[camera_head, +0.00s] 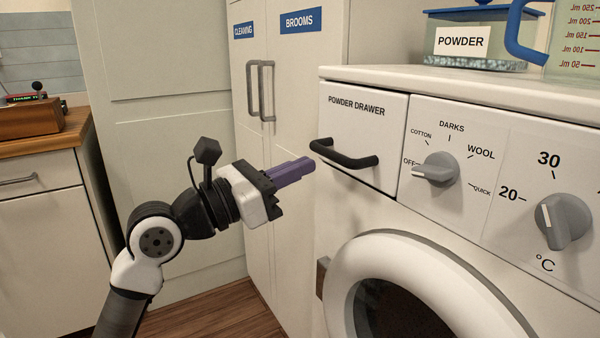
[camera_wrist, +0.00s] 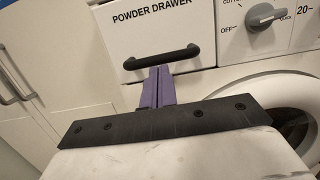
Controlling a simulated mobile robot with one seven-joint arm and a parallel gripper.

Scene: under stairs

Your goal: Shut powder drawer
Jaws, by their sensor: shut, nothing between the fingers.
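The powder drawer (camera_head: 362,118) is a white front with a black bar handle (camera_head: 344,154) at the upper left of the washing machine. Its face looks about level with the panel beside it; I cannot tell whether a small gap remains. My gripper (camera_head: 308,165) has purple fingers, shut and empty. In the head view its tips are just left of the handle. In the wrist view the shut fingers (camera_wrist: 160,70) point at the drawer front (camera_wrist: 155,28), with the tips just below the handle (camera_wrist: 162,58). I cannot tell whether they touch it.
The control panel has a programme dial (camera_head: 436,168) and a temperature dial (camera_head: 563,221). The round door (camera_head: 400,290) is below. A powder box (camera_head: 470,42) and measuring jug (camera_head: 570,40) stand on top. Tall cupboards (camera_head: 285,90) stand behind my gripper.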

